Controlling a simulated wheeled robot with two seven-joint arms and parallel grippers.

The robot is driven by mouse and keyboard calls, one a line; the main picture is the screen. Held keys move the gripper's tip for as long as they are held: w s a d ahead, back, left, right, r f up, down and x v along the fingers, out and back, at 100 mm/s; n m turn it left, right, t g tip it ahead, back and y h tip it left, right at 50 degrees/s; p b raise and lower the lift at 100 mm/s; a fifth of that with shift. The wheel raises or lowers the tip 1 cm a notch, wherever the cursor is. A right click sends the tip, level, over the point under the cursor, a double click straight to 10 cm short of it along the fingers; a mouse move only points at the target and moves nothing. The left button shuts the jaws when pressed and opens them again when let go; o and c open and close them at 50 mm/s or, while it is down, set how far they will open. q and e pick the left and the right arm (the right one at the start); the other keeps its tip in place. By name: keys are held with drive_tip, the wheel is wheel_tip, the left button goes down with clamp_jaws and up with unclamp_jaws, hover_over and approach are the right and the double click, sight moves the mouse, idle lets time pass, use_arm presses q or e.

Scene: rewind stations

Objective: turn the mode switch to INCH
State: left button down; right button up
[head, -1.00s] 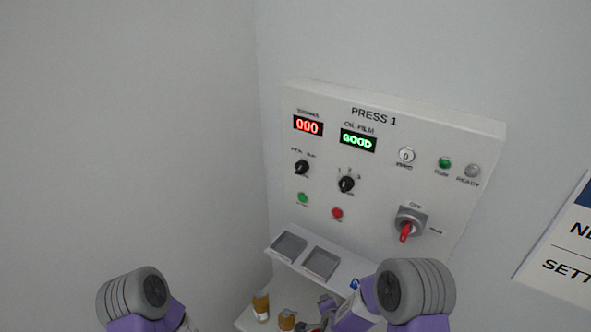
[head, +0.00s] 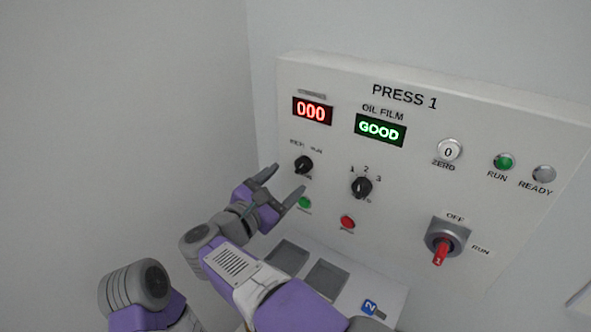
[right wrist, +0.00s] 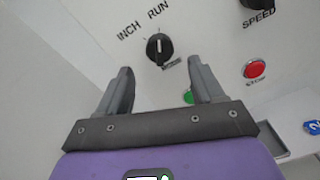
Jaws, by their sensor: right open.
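The mode switch (head: 303,165) is a small black knob on the left of the PRESS 1 panel. In the right wrist view the mode switch (right wrist: 159,49) has INCH and RUN lettered above it, and its white mark points up toward RUN. My right gripper (head: 282,183) is open and empty, just left of and below the knob in the head view. In the right wrist view its fingers (right wrist: 162,74) stand apart on either side below the knob, not touching it. My left gripper is out of view; only part of that arm shows.
The panel (head: 440,110) also carries a speed knob (head: 361,188), a green button (head: 304,203), a red button (head: 348,222) and a red-handled OFF/RUN switch (head: 440,250). A shelf with grey trays (head: 326,280) sits below. A plain wall is at the left.

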sight(299, 170)
drive_tip(key=p+x, duration=0.1)
drive_tip(key=x, duration=0.3)
drive_tip(key=shift+s+r, duration=0.1)
drive_tip(key=shift+w+d, duration=0.25)
drive_tip(key=shift+w, duration=0.25)
drive_tip(key=shift+s, duration=0.1)
